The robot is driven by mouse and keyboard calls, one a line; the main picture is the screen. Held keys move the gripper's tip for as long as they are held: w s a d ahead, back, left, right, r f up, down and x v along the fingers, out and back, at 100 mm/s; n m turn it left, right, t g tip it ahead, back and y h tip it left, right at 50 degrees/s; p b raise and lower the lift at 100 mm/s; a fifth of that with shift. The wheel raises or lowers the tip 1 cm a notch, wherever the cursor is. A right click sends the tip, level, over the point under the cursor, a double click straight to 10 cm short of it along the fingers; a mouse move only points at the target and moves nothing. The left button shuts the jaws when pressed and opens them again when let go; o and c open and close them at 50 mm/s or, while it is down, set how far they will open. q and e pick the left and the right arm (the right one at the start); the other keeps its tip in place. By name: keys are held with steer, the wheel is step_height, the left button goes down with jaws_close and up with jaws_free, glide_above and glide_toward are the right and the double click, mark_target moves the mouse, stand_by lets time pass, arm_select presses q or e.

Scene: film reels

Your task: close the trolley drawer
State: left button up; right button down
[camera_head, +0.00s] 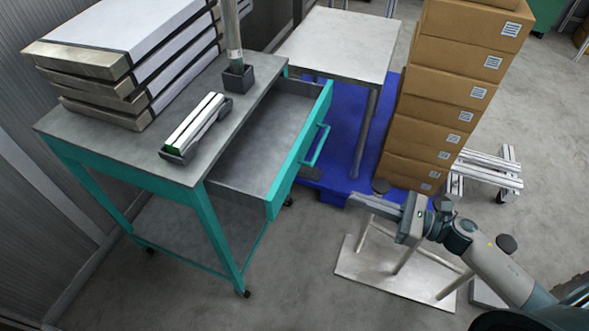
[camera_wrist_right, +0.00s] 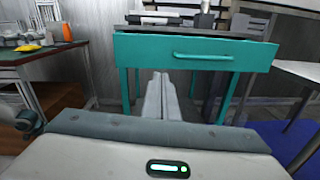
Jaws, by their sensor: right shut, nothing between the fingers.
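The teal trolley (camera_head: 52,146) stands at the left in the head view. Its drawer (camera_head: 291,165) is pulled out toward the right and looks empty inside. The drawer's teal front carries a bar handle (camera_head: 315,146). In the right wrist view the drawer front (camera_wrist_right: 140,50) faces me, with the handle (camera_wrist_right: 203,57) across it. My right gripper (camera_head: 352,199) is shut and empty, to the right of the drawer front and apart from it. Its closed fingers (camera_wrist_right: 161,80) point toward the drawer in the wrist view. My left gripper is not in view.
Stacked flat cases (camera_head: 110,75) and a small tray with a white bar (camera_head: 195,128) lie on the trolley top. A blue pallet (camera_head: 345,125), a tall stack of cardboard boxes (camera_head: 440,100) and a pale table (camera_head: 340,42) stand behind. An overturned table (camera_head: 385,270) lies below my right arm.

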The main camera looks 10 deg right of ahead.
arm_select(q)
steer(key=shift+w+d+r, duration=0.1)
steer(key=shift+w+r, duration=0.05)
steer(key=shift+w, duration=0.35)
arm_select(e)
steer(key=shift+a+r+n+g+y, duration=0.3)
steer(key=shift+a+r+n+g, duration=0.3)
steer(key=shift+n, duration=0.4)
steer(key=shift+s, duration=0.1)
steer(key=p, duration=0.3)
glide_toward(290, 178)
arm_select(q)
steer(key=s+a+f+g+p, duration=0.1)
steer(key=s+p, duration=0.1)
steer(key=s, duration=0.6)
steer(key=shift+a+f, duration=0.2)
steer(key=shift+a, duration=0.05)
arm_select(e)
steer(key=x, duration=0.6)
steer(key=shift+a, duration=0.25)
